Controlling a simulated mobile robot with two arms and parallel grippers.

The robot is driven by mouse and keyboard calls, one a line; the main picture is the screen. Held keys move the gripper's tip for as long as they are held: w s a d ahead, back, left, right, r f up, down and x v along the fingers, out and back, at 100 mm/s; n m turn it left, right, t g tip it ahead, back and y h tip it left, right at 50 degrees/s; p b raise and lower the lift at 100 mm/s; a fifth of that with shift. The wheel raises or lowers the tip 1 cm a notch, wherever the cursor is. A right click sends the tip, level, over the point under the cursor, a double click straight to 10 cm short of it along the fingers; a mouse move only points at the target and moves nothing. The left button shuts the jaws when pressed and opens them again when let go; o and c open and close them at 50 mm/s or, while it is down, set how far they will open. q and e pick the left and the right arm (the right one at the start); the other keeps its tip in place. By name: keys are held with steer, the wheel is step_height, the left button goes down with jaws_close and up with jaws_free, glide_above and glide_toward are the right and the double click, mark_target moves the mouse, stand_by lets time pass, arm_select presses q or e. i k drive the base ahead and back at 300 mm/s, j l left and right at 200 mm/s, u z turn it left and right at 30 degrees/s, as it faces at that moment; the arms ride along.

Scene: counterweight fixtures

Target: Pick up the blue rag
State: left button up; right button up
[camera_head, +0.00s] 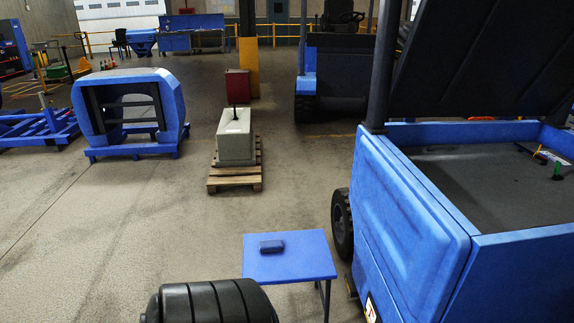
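A small dark blue item (272,246), which looks like the folded blue rag, lies on a small blue table (305,264) at the lower middle. It lies near the table's far left part, with bare tabletop around it. Nothing touches it from above. Neither of my grippers shows in the head view.
A black ribbed rounded object (211,303) is close in front, left of the table. A large blue vehicle body (412,235) with a black wheel (342,222) stands right of the table. A concrete block (235,138) sits on a pallet (234,181) farther back.

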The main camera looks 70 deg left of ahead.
mark_target(269, 245)
steer(key=u, duration=2.3)
steer(key=z, duration=3.1)
steer(key=u, duration=3.1)
steer(key=z, duration=0.35)
